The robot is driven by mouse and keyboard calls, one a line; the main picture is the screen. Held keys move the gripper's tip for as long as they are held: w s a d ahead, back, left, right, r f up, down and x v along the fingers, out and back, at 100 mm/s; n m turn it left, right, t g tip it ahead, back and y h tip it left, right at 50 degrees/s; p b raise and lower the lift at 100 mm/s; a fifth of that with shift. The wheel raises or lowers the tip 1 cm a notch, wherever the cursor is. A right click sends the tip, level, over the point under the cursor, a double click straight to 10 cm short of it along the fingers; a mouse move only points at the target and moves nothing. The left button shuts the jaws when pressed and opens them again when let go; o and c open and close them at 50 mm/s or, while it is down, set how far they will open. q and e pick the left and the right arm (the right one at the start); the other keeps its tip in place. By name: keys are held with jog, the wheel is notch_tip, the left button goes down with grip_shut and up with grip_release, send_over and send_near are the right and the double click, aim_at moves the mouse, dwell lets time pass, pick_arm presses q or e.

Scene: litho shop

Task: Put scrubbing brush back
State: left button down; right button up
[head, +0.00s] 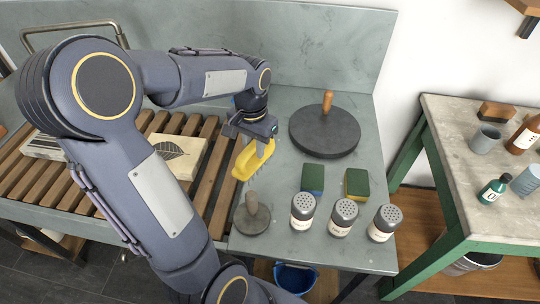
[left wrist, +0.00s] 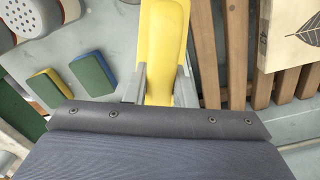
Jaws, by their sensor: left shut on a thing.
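The yellow scrubbing brush (head: 246,163) is in my left gripper (head: 258,146), above the grey stone counter (head: 285,222) near the right end of the slatted wooden rack. In the left wrist view the yellow brush (left wrist: 163,35) lies between the two grey fingers of my left gripper (left wrist: 160,88), which are shut on it. Its bristles cannot be made out in either view. My right gripper is in neither view.
A wooden-handled dark disc (head: 325,133) stands behind right. A small knobbed tool (head: 252,215), two sponges (head: 313,179) (head: 357,184) and three shakers (head: 343,217) stand on the counter. The slatted rack (head: 222,190) holds a leaf-printed block (head: 178,152). A blue bucket (head: 295,278) sits below.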

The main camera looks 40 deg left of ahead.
aim_at(266, 149)
pick_arm(q)
jog(key=w+f, duration=0.5)
jog(key=shift+a+f, duration=0.1)
jog(key=shift+f, duration=0.2)
jog(key=shift+w+f, duration=0.15)
jog(key=shift+f, duration=0.75)
jog(key=shift+w+f, duration=0.1)
jog(key=shift+f, duration=0.8)
jog(key=shift+f, duration=0.2)
jog(key=c, duration=1.2)
grip_release()
jog(key=shift+r, duration=0.1)
